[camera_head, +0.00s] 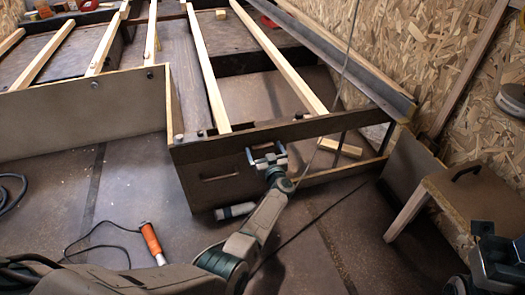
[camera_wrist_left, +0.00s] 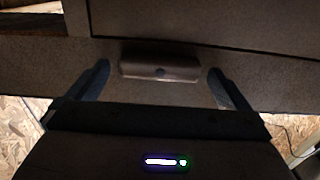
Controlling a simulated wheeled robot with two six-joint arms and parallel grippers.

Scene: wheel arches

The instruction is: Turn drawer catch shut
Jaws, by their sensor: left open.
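The drawer front (camera_head: 208,187) is a dark brown panel with a long slot, in the wooden frame left of my left gripper (camera_head: 266,157). The catch (camera_wrist_left: 160,66) is a short, rounded grey-brown bar with a dark pivot at its middle. In the left wrist view it lies crosswise, just below a panel edge. My left gripper, which also shows there (camera_wrist_left: 158,74), is open, with one finger beyond each end of the bar and gaps at both ends. In the head view the gripper hides the catch. Dark parts at the bottom right seem to be my right arm; its jaws are unclear.
Pale wooden slats (camera_head: 205,70) cross the frame above the drawer. An orange-handled tool (camera_head: 151,240) with a cable lies on the floor. A grey cylinder (camera_head: 236,210) is below the drawer. A brown box-like piece (camera_head: 480,200) stands at right. The floor between is mostly clear.

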